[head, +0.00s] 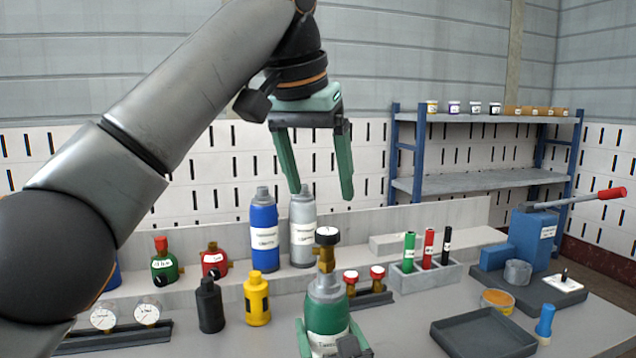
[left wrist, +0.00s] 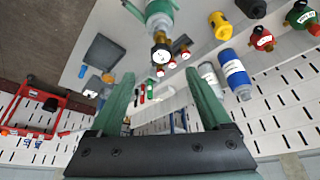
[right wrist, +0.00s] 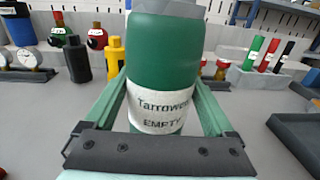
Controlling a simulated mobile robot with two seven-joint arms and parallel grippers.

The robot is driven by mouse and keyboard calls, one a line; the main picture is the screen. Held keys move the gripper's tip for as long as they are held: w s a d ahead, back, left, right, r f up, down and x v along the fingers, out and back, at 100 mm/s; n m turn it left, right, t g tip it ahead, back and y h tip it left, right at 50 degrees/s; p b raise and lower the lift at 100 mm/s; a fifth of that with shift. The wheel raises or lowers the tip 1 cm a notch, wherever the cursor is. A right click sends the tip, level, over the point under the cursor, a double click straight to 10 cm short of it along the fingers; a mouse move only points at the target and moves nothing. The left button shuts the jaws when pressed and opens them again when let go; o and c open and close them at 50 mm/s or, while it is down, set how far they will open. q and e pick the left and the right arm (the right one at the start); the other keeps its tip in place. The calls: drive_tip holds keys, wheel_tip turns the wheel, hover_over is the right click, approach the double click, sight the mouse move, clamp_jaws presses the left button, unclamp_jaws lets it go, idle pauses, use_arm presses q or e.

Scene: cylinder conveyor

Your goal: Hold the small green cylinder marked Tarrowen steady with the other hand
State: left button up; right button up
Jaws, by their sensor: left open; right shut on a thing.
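The small green cylinder (head: 327,316) has a grey shoulder and a white label. In the right wrist view the green cylinder (right wrist: 167,60) stands upright and its label reads Tarrowen EMPTY. A brass valve piece with a dark-rimmed gauge (head: 327,236) sits on its top. My right gripper (head: 332,338) is shut around the cylinder's body, one finger on each side. My left gripper (head: 320,194) is open and empty, pointing down above the gauge and apart from it. In the left wrist view the gauge (left wrist: 161,55) shows beyond the open fingers.
Blue (head: 264,232) and silver (head: 303,228) cylinders stand behind. Black (head: 210,306) and yellow (head: 257,299) bottles are at left. A grey rack (head: 424,280) holds coloured tubes at right, near an empty dark tray (head: 483,335) and a blue lever press (head: 533,238).

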sight(325, 234)
use_arm(q)
drive_tip(key=shift+n+y, duration=0.3)
drive_tip(key=shift+n, duration=0.5)
drive_tip(key=x, duration=0.8)
drive_tip(key=s+x, duration=0.1)
drive_tip(key=x, duration=0.3)
drive_tip(key=shift+w+f, duration=0.1)
drive_tip(key=shift+f, duration=0.2)
clamp_jaws()
drive_tip(key=shift+c, duration=0.8)
unclamp_jaws()
